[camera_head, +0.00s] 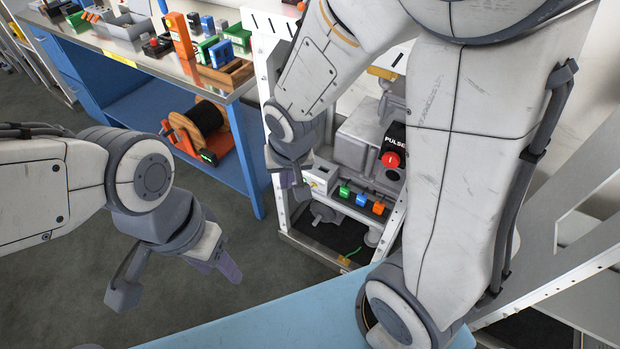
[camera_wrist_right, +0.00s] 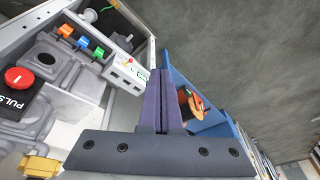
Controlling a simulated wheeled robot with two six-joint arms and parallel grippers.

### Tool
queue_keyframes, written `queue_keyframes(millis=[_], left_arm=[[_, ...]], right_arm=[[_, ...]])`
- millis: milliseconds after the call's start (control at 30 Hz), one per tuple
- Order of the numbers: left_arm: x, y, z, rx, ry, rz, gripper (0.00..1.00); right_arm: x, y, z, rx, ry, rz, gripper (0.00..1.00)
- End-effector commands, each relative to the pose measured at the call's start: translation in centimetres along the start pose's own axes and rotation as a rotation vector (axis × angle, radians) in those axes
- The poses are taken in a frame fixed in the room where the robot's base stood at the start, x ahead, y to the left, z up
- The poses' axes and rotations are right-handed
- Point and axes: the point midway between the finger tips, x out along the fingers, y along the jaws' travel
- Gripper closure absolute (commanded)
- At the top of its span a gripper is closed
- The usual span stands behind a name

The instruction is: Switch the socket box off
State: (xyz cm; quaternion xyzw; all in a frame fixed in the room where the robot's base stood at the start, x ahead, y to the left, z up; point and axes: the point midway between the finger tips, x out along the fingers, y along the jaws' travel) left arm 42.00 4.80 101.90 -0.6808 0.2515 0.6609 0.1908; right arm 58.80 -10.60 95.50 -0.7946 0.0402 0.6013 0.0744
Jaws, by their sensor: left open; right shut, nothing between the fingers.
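The socket box, a small white box (camera_head: 322,178), sits on the lower shelf of the white frame, left of a row of coloured blocks. In the right wrist view the white box (camera_wrist_right: 124,72) shows small dark openings, a small red part and a green mark. I cannot make out its switch position. My right gripper (camera_head: 291,181) is shut and empty, just left of the box. In the right wrist view its closed fingers (camera_wrist_right: 161,74) are beside the box's end; contact cannot be told. My left gripper (camera_head: 178,284) is open and empty, over the floor at lower left.
Green, blue and orange blocks (camera_head: 361,199) stand beside the box. Behind them is grey machinery with a red PULSE button (camera_head: 390,159). A blue workbench (camera_head: 110,50) holds several devices, with a cable reel (camera_head: 200,122) below. The grey floor (camera_head: 60,300) is clear at left.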

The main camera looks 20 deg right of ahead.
Motion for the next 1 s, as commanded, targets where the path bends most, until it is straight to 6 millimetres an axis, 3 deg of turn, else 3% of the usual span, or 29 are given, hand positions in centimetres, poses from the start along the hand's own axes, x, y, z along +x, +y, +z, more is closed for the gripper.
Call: queue_keyframes(millis=[33,100,200,300,400,600,1000], left_arm=[[1.2,-0.1,0.1,0.000,0.000,0.000,0.50],[1.9,-0.1,0.1,0.000,0.000,0.000,0.50],[2.9,-0.2,0.2,0.000,0.000,0.000,0.50],[3.7,-0.3,0.2,0.000,0.000,0.000,0.50],[4.2,-0.3,0.2,0.000,0.000,0.000,0.50],[4.7,-0.3,0.2,0.000,0.000,0.000,0.50],[4.7,-0.3,0.2,0.000,0.000,0.000,0.50]], right_arm=[[3.9,2.4,-1.9,0.159,0.027,0.009,1.00],[7.8,5.3,-4.4,0.374,0.081,-0.016,1.00],[13.1,9.6,-6.5,0.674,0.137,-0.087,1.00],[17.4,13.2,-7.2,0.943,0.163,-0.183,1.00],[20.3,15.8,-7.0,1.162,0.169,-0.280,1.00],[22.8,18.1,-6.4,1.397,0.161,-0.407,1.00],[23.0,18.2,-6.4,1.424,0.159,-0.425,1.00]])
